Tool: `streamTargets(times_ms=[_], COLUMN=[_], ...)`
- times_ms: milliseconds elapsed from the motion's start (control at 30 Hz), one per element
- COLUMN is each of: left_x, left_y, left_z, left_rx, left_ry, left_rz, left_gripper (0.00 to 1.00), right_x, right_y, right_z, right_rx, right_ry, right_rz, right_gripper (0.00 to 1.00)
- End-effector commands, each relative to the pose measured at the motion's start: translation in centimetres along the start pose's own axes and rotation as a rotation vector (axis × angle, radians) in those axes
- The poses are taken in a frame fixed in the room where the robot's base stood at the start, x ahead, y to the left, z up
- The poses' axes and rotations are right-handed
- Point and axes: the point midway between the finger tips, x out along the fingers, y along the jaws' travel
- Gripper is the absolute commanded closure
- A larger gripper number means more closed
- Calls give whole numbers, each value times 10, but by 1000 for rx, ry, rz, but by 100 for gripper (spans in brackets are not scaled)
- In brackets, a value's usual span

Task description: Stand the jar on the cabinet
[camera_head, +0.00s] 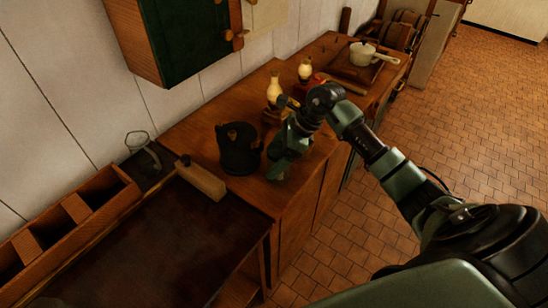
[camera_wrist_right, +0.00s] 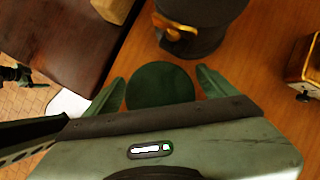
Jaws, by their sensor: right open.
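The jar (camera_wrist_right: 160,86) seems to be the dark green round thing in the right wrist view, seen from above on the wooden cabinet top (camera_wrist_right: 255,60). It lies between the two fingers of my right gripper (camera_wrist_right: 162,88), which are open with a narrow gap on each side. In the head view my right gripper (camera_head: 277,172) points down at the cabinet (camera_head: 300,190) near its front edge, just right of a black pot. The jar cannot be made out clearly there, behind or among the green gripper parts. My left gripper does not show.
The black pot (camera_head: 239,150) stands close to my right gripper. Two oil lamps (camera_head: 274,90) and a white saucepan (camera_head: 362,54) stand farther back. A wooden block (camera_head: 201,179), a glass vessel (camera_head: 139,143) and a wooden rack (camera_head: 75,208) are to the left. The tiled floor is clear.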

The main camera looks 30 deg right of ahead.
Motion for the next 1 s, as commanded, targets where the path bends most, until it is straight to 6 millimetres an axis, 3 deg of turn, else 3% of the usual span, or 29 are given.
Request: streamTargets(times_ms=[300, 500, 700, 1000], left_x=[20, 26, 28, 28], left_y=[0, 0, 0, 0], left_z=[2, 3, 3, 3], left_rx=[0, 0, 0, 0], left_ry=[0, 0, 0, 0], left_rz=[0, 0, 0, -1], left_gripper=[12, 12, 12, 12], right_x=[-66, -99, -113, -114], right_y=[-2, -1, 0, 0], right_z=[-2, -1, -1, 0], right_rx=[-2, -1, -1, -1], right_ry=[3, 2, 2, 1], right_rz=[-8, -5, -1, -1], right_gripper=[14, 14, 14, 14])
